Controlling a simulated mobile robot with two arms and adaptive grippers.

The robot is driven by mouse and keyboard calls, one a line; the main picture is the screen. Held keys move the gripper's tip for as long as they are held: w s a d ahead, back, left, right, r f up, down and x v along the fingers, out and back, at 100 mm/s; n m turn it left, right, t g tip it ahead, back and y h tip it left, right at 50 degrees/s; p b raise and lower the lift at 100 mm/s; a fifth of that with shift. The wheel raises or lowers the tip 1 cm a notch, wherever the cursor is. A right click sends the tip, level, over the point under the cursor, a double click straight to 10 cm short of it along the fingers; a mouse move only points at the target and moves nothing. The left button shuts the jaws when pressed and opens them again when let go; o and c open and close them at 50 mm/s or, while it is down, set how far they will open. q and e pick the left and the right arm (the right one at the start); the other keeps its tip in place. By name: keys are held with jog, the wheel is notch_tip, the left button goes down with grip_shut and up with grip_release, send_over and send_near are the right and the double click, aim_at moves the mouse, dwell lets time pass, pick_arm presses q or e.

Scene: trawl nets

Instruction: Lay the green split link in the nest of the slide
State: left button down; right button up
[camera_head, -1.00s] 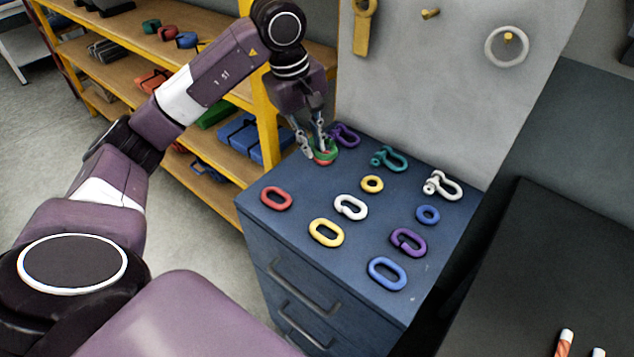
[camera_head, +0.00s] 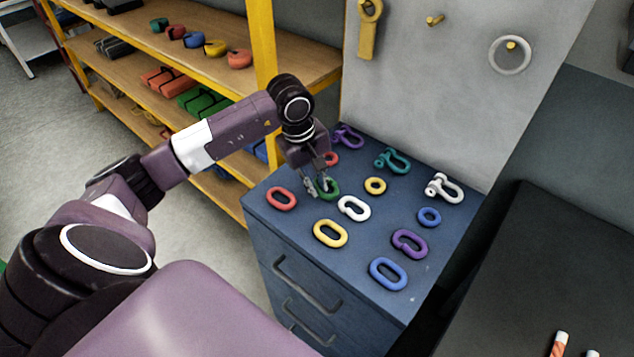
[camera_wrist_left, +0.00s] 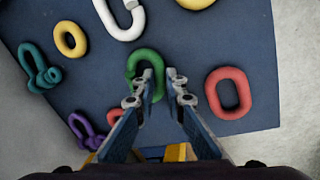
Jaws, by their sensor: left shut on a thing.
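The green split link (camera_head: 333,188) is at the fingertips of my left gripper (camera_head: 318,188), over the left part of the blue cabinet top (camera_head: 300,222). In the left wrist view the green link (camera_wrist_left: 146,55) shows at the tips of my left gripper (camera_wrist_left: 161,82), partly covered by one finger. The gripper is shut on it. I cannot tell whether the link touches the top or is a little above it. I cannot make out the slide with its nest in these views. My right gripper is not in view.
Near the gripper lie a red link (camera_head: 281,198), a white split link (camera_head: 354,208), a yellow ring (camera_head: 375,185) and a red ring (camera_head: 332,158). More links and shackles cover the top. A grey board (camera_head: 450,90) stands behind; a yellow-framed shelf (camera_head: 262,50) is at left.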

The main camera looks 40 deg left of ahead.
pick_arm(q)
jog(key=shift+f, duration=0.15)
jog(key=c, duration=2)
grip_release()
